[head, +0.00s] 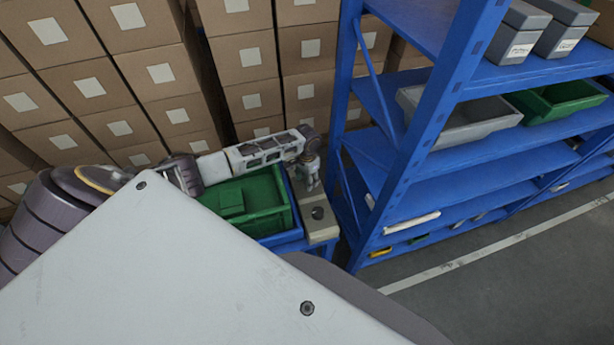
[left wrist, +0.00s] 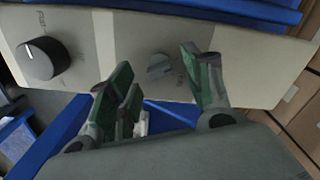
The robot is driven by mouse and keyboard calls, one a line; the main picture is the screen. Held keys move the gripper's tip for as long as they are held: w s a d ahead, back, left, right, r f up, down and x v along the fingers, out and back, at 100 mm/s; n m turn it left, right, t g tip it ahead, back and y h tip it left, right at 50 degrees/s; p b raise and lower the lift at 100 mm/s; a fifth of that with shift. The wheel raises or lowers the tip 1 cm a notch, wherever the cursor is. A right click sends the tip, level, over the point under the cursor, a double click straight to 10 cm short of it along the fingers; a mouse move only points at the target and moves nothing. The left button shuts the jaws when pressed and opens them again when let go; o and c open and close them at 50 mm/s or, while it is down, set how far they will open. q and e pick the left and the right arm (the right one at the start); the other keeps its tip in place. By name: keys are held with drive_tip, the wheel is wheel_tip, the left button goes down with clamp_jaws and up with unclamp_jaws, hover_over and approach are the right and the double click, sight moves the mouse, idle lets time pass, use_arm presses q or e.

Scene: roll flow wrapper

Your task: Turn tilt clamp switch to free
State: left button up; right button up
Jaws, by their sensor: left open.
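The control panel (left wrist: 110,30) is a beige face in the left wrist view; it also shows as a beige box (head: 322,233) in the head view. A small grey rotary switch (left wrist: 160,68) sits on the panel. Its label is blurred, and I cannot read which position it points to. A larger black knob (left wrist: 42,59) with a white mark sits to its left. My left gripper (left wrist: 157,60) is open, its green-padded fingers on either side of the grey switch; I cannot tell whether they touch it. In the head view my left gripper (head: 309,173) hangs over the box, hiding the switch.
A green bin (head: 240,203) stands beside the box, under my left arm. A blue shelf rack (head: 405,150) rises close on the right. Stacked cardboard boxes (head: 150,75) fill the back. The floor at the lower right is clear.

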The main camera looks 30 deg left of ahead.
use_arm(q)
wheel_tip(320, 180, up, 11)
idle(0.6)
drive_tip(key=shift+f, duration=0.1)
idle(0.5)
